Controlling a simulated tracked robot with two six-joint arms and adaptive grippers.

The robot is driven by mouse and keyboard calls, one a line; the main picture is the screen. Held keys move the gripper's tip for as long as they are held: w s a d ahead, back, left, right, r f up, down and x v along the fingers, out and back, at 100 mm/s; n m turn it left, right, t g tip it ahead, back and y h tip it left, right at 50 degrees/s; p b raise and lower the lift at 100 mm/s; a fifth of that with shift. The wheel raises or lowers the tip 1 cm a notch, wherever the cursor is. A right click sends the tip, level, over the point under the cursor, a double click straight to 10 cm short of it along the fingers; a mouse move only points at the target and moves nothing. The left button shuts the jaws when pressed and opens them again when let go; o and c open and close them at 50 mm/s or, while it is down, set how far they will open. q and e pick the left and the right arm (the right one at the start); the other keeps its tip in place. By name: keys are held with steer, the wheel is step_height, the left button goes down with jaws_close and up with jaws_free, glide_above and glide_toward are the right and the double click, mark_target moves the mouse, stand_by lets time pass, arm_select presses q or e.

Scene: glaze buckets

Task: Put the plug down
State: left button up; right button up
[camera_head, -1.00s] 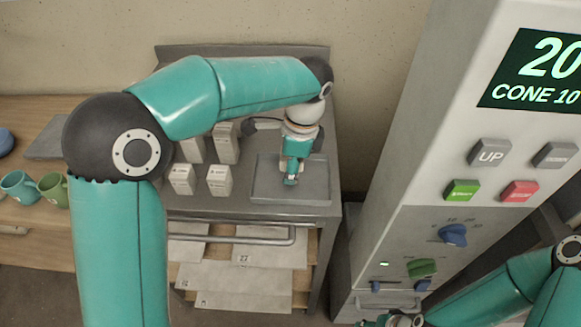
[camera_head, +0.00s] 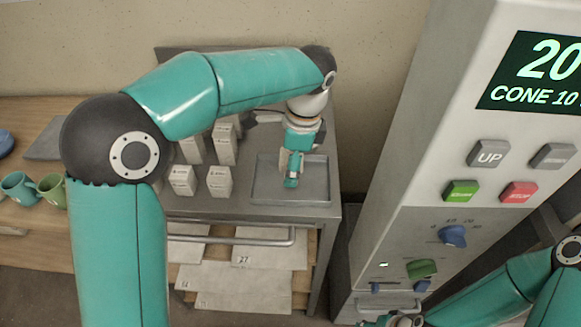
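My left gripper (camera_head: 291,180) points down over the shallow grey metal tray (camera_head: 318,196) on top of the grey cabinet. Its fingertips are low over the tray floor; I cannot tell whether they touch it. They are small and seen from above, so I cannot tell how wide they stand. I cannot make out a plug in or beside them; the gripper hides the spot beneath. My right gripper (camera_head: 392,321) is at the bottom edge, in front of the kiln, partly cut off.
Several small white labelled boxes (camera_head: 219,182) stand left of the tray. A tall grey kiln (camera_head: 430,200) with a display reading 20, CONE 10, buttons and knobs fills the right. Teal and green mugs (camera_head: 52,190) stand on the wooden table at left. Shelves (camera_head: 240,285) lie below the cabinet top.

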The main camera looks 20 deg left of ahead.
arm_select(q)
steer(key=r, duration=0.3)
steer(key=d+r+p, duration=0.1)
steer(key=r, duration=0.6)
steer(key=shift+w+d, duration=0.15)
steer(key=shift+d, duration=0.05)
